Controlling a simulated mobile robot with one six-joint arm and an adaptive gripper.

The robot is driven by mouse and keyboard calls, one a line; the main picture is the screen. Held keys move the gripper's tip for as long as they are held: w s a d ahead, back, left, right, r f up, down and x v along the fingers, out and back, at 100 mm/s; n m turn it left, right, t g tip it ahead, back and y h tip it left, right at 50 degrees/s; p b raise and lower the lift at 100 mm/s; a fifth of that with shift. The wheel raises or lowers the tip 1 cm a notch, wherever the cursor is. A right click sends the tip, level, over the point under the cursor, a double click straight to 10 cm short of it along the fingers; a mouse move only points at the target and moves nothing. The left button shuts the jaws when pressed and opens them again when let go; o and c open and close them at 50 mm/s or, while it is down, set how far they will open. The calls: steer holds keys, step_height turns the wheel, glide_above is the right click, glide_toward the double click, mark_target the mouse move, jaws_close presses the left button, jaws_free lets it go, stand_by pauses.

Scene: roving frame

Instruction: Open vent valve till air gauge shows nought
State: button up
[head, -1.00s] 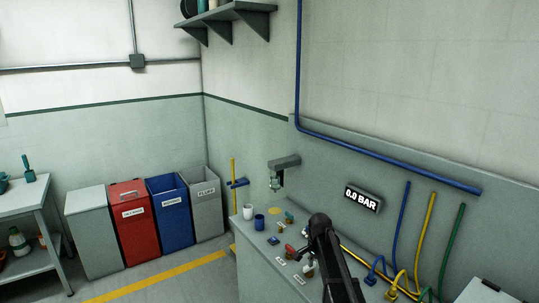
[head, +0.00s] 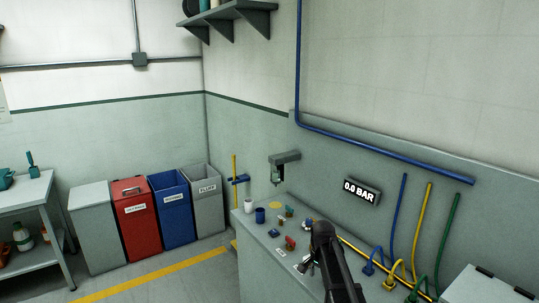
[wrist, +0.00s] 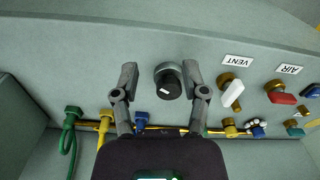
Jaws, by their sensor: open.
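The air gauge (head: 362,192) on the back wall reads 0.0 BAR in the head view. In the wrist view the vent valve (wrist: 232,92), with a pale lever on a brass body, stands under the VENT label (wrist: 239,62), right of my gripper. The air valve (wrist: 281,97), with a red handle, is further right under the AIR label (wrist: 290,69). My gripper (wrist: 159,78) is open, its two fingers spread to either side of a black knob (wrist: 168,86). I cannot tell if they touch it. In the head view my arm hides the vent valve.
Blue, yellow and green hoses (head: 427,225) rise behind the bench (head: 262,262). A white cup (head: 249,205) and a blue cup (head: 260,215) stand at its left end. A blue-handled fitting (wrist: 311,91) is right of the air valve. Bins (head: 131,218) stand left on the floor.

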steer(key=s+f+n+b, duration=0.4)
steer(key=s, duration=0.6)
steer(key=s+f+n+b, duration=0.3)
steer(key=s+f+n, duration=0.1)
steer(key=s, duration=0.5)
steer(key=shift+s+f+n+b, duration=0.2)
steer(key=shift+s+n+b, duration=0.2)
steer(key=shift+n, duration=0.2)
